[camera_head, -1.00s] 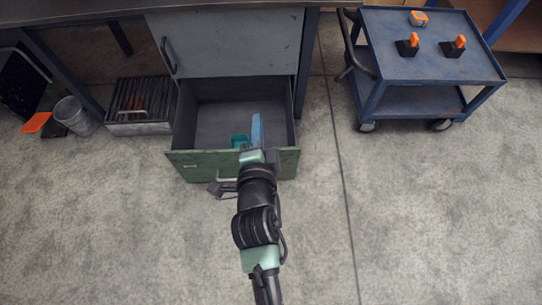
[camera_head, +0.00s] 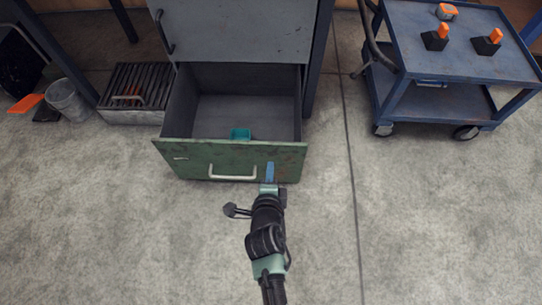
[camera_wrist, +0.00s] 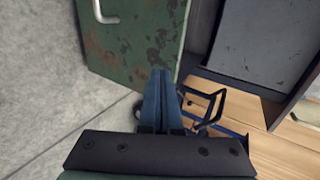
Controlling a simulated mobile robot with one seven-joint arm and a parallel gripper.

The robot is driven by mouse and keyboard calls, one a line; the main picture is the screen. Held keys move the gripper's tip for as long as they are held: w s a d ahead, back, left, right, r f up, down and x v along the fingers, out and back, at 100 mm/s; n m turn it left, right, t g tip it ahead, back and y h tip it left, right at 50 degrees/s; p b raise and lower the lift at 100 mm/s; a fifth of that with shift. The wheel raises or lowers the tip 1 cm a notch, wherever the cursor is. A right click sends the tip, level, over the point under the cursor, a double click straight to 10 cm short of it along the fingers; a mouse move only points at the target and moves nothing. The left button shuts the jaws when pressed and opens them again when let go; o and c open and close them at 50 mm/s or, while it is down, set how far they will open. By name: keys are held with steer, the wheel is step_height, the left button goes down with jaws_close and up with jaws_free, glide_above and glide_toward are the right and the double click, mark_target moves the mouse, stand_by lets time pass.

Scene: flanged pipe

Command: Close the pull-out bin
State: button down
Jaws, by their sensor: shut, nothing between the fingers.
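The pull-out bin is a deep grey drawer with a worn green front (camera_head: 200,156) and a pale bar handle (camera_head: 233,176). It stands pulled out from below a grey cabinet panel, its inside open to view. In the wrist view the green front (camera_wrist: 122,45) and part of the handle (camera_wrist: 105,14) fill the upper left. My gripper (camera_head: 270,166) has its blue fingers together, empty, in front of the green front and right of the handle. The fingers also show in the wrist view (camera_wrist: 157,75). I cannot tell whether they touch the front.
A small teal object (camera_head: 240,134) lies inside the bin. A blue trolley (camera_head: 425,60) with orange-and-black items stands to the right. A slatted grey box (camera_head: 138,93) and a metal bucket (camera_head: 68,101) stand left. The floor in front is clear.

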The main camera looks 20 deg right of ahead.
mark_target(272, 147)
steer(key=w, duration=0.1)
steer(key=w+d, duration=0.1)
steer(key=w+f+b, duration=0.1)
steer(key=w, duration=0.1)
steer(key=shift+d, duration=0.15)
steer(key=shift+w+d+r, duration=0.15)
steer(key=shift+w+d, duration=0.05)
steer(key=shift+w, duration=0.35)
steer(key=shift+w, duration=0.1)
